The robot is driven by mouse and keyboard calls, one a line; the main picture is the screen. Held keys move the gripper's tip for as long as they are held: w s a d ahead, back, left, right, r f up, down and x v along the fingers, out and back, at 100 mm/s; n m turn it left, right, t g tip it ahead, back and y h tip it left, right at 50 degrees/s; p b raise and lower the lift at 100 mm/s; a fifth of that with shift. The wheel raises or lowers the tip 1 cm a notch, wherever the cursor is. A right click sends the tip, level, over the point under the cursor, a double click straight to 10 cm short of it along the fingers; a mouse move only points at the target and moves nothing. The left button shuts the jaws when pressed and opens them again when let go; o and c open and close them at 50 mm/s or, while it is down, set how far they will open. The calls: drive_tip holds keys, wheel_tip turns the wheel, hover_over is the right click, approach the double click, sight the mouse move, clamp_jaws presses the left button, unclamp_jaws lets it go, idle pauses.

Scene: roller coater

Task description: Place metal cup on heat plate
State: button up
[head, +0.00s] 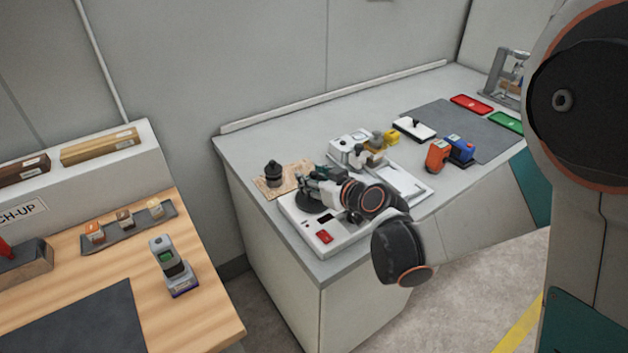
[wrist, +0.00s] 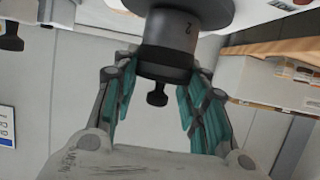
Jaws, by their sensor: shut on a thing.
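The metal cup (wrist: 166,40) is a dark grey cylinder marked "2", with a darker lid and a black knob. In the wrist view, my gripper (wrist: 160,88) has its teal finger pads on either side of it, shut on it. The cup's far end is at a dark round disc (wrist: 208,10), which looks like the heat plate; I cannot tell whether they touch. In the head view, the heat plate (head: 312,204) is a black disc on a white unit with a red switch. My gripper (head: 318,182) is right over it and mostly hides the cup.
A black knobbed object (head: 273,174) stands on a wooden board (head: 298,172) behind the heat plate. Orange (head: 437,155) and blue (head: 460,149) items are farther right. A wooden table (head: 205,290) is at left.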

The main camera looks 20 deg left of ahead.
drive_tip(key=shift+f, duration=0.15)
drive_tip(key=o, duration=1.2)
drive_tip(key=shift+r, duration=0.2)
drive_tip(key=p+v, duration=0.2)
drive_tip(key=v, duration=1)
drive_tip(key=shift+p, duration=0.4)
